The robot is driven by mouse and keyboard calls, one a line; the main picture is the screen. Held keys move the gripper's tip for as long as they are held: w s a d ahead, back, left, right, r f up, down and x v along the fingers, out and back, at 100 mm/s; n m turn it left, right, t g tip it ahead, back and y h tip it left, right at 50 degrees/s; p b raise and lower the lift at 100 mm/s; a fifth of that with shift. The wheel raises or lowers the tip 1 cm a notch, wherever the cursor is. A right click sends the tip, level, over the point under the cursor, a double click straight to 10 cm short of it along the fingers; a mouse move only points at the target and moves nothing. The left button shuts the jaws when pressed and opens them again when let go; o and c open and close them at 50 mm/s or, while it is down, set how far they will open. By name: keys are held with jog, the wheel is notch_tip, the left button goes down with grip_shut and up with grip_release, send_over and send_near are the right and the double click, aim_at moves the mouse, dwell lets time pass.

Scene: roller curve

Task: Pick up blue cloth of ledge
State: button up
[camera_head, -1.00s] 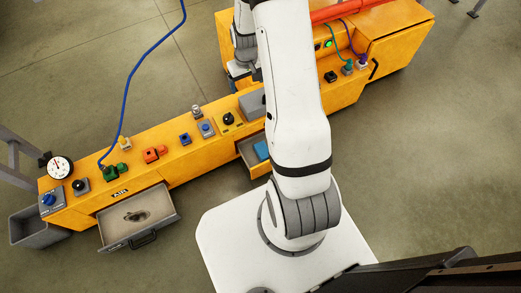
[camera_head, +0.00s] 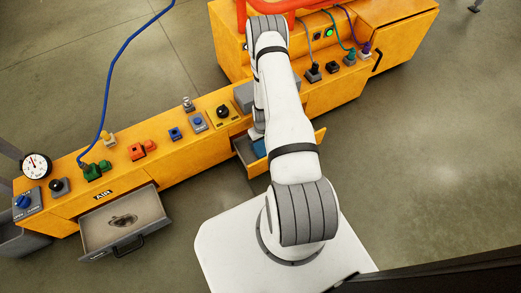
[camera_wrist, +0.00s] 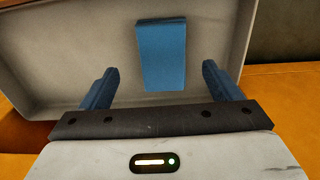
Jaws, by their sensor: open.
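The blue cloth (camera_wrist: 161,55) shows in the wrist view as a flat, narrow blue rectangle against the inside of a grey drawer (camera_wrist: 60,60). Its upper end is near the top of the picture. In the head view part of the blue cloth (camera_head: 259,149) shows in the small open drawer (camera_head: 243,153), partly behind my arm. My gripper (camera_wrist: 160,66) is open, with one blue finger on each side of the cloth in the picture. A gap shows between each finger and the cloth. I cannot tell whether the fingertips are level with it in depth.
The long orange bench (camera_head: 165,160) carries several buttons, knobs and plugs. A larger open drawer (camera_head: 124,221) juts out at the left. A grey box (camera_head: 243,97) stands behind the small drawer. A red pipe (camera_head: 285,6) and a blue hose (camera_head: 116,66) are nearby.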

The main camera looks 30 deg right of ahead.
jog(key=f+b, duration=0.1)
jog(key=f, duration=0.2)
jog(key=f+b, duration=0.1)
jog(key=f, duration=0.1)
jog(key=shift+w+a+f+b, duration=0.2)
jog(key=shift+w+f+b, duration=0.1)
jog(key=shift+r, duration=0.1)
jog(key=c, duration=1.2)
jog(key=shift+o, duration=0.2)
notch_tip(320, 180, up, 28)
jog(key=p, duration=0.9)
